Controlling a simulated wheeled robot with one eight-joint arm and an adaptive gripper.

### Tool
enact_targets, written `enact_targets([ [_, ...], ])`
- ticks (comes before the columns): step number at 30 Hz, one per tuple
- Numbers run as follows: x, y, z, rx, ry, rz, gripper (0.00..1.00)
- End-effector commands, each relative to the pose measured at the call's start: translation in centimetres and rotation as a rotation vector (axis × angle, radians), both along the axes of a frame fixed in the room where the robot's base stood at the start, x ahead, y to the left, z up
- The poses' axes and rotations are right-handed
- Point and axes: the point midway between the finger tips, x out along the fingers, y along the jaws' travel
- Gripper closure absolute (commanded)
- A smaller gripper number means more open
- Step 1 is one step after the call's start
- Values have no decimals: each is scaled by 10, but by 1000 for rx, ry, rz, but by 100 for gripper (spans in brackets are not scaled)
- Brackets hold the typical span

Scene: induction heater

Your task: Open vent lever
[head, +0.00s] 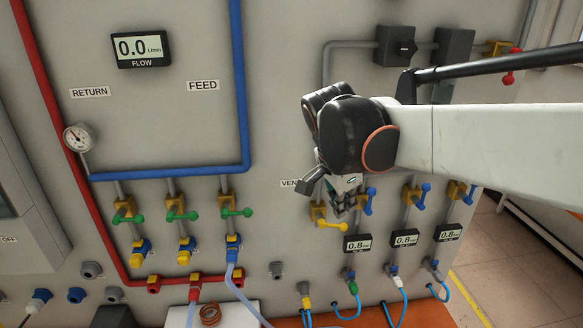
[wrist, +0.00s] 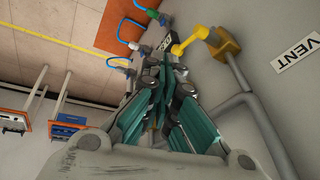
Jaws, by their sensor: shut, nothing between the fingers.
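The yellow vent lever (head: 331,225) is on a brass-coloured valve on the grey panel, below the partly hidden VENT label (head: 289,183). Its handle points right and slightly down in the head view. The wrist view also shows the lever (wrist: 191,40), ahead of the fingertips and to their right, with the full VENT label (wrist: 297,53) farther right. My gripper (head: 347,207) is shut and empty, just above and right of the lever in the head view. My gripper (wrist: 160,72) appears apart from the lever in the wrist view; contact cannot be judged from the head view.
Blue-handled valves (head: 423,196) and small displays (head: 404,238) stand close right of the lever. Green-handled valves (head: 236,212) are to the left. Blue hoses (head: 399,296) hang below. A grey pipe (wrist: 262,125) runs from the vent valve along the panel.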

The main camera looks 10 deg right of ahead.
Motion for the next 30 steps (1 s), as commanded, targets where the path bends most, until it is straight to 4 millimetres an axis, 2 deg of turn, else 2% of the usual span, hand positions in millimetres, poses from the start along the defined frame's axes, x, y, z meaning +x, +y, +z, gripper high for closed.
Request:
enact_targets([
  [1,13,4,21,-1,-2,-56,100],
  [3,23,7,32,-2,-6,-132,100],
  [7,35,11,42,-6,-15,-229,100],
  [11,39,12,42,-7,-18,-270,100],
  [17,44,5,22,-7,-19,-273,100],
  [30,59,-22,-56,-8,-19,-272,100],
])
